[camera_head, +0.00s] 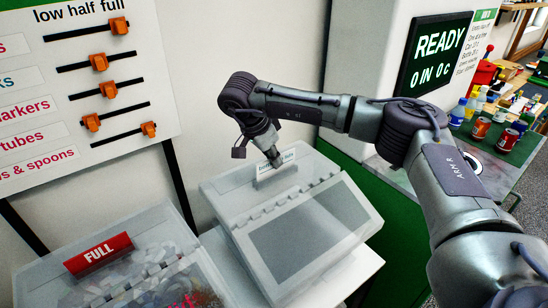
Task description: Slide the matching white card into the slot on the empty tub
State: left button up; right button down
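The empty tub (243,212), pale grey with a sloped lid and a dark front window, stands at the middle. A slot holder (277,177) sits on top near its back. A white card (289,157) with small dark print stands upright at this holder, its lower edge seemingly in the slot. My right gripper (273,158) reaches down from above. Its narrow fingertips are together at the card's top edge and appear to pinch it. The fingertips partly cover the card's print. My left gripper is not in view.
A clear tub with a red FULL card (98,253) stands at the lower left. A board with orange sliders (107,90) is at the upper left. A READY display (436,56) is at the upper right. Cans and bottles (481,128) stand on a surface at the right.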

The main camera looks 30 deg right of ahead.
jog(key=shift+f+b, duration=0.45)
jog(key=shift+f, duration=0.25)
dwell(0.7)
jog(key=c, duration=1.2)
grip_release()
jog(key=shift+c, duration=0.2)
jog(key=v, duration=1.2)
jog(key=shift+r, duration=0.1)
